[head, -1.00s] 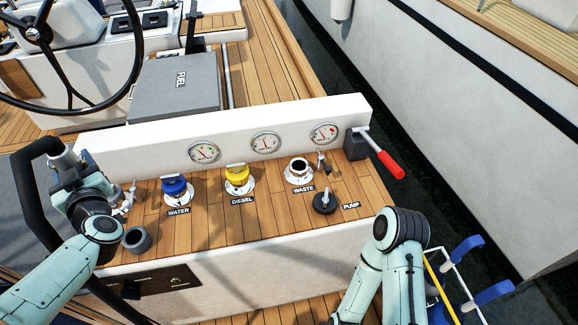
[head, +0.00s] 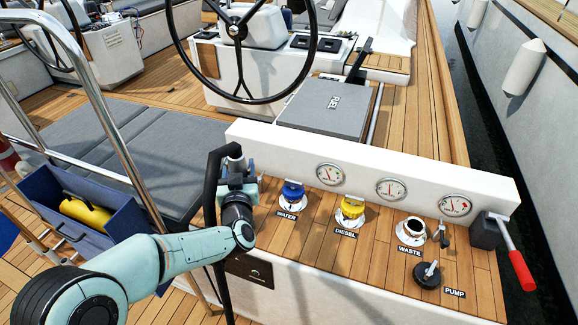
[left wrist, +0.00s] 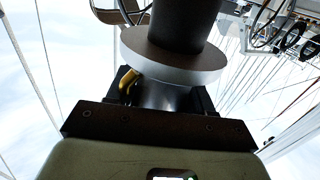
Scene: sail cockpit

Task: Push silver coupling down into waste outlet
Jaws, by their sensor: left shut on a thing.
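The silver coupling (left wrist: 175,72) is a wide metal ring on the end of a black hose. In the left wrist view it sits between the dark fingers of my left gripper (left wrist: 162,98), which is shut on it. A small gold lever shows beside its neck. In the head view my left gripper (head: 238,186) is at the left end of the wooden deck panel, left of the blue water cap, and the hose (head: 210,185) loops beside it. The waste outlet (head: 412,229) is an open, dark hole in a white flange, well to the right and apart from the coupling. My right gripper is out of view.
The blue water cap (head: 292,192) and yellow diesel cap (head: 352,207) stand between my left gripper and the waste outlet. A black pump fitting (head: 428,274) is in front of the outlet, and a red-handled lever (head: 520,265) is at right. A white gauge wall (head: 365,160) runs behind.

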